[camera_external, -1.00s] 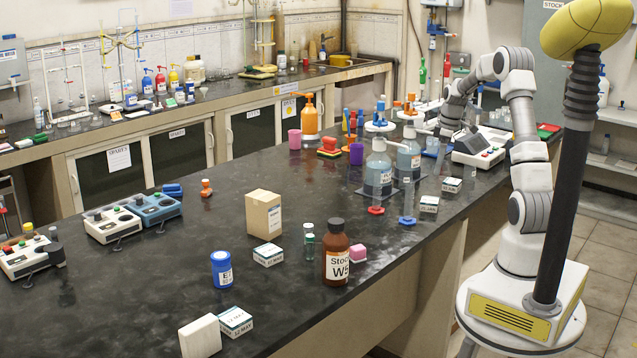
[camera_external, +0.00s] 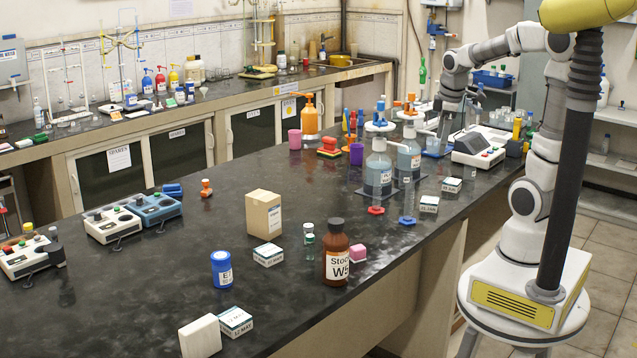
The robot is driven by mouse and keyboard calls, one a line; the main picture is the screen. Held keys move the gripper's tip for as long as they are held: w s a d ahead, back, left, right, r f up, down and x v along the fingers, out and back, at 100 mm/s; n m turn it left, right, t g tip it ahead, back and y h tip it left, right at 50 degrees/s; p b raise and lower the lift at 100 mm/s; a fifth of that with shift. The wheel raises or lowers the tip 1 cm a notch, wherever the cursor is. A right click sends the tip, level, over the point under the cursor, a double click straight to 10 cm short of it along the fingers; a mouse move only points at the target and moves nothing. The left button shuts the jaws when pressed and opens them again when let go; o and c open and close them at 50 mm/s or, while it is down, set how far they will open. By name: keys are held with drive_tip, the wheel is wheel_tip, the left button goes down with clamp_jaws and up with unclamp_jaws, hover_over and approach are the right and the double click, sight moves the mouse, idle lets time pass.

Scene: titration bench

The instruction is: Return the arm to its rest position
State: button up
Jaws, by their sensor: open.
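My arm rises from its white base at the right, bends over at the top and reaches left above the far end of the dark bench (camera_external: 330,195). My gripper (camera_external: 443,132) points down there, close to the bench top, behind the white and grey instrument (camera_external: 479,147). It is small in the picture and partly mixed with the objects around it. The jaws are open and I see nothing held in them.
Two clear dispenser bottles (camera_external: 378,172) stand left of the gripper. A brown stock bottle (camera_external: 336,255), a cardboard box (camera_external: 263,214) and a blue jar (camera_external: 221,269) stand nearer. A blue basket (camera_external: 491,79) is behind the arm. The bench's middle left is mostly clear.

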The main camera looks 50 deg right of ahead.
drive_tip(key=s+a+m+t+y+b, duration=0.1)
drive_tip(key=s+a+m+t+b, duration=0.2)
drive_tip(key=s+a+m, duration=0.3)
drive_tip(key=s+a, duration=0.3)
drive_tip(key=a, duration=0.4)
drive_tip(key=shift+s+f+m, duration=0.3)
drive_tip(key=shift+s+f, duration=0.05)
drive_tip(key=shift+w, duration=0.1)
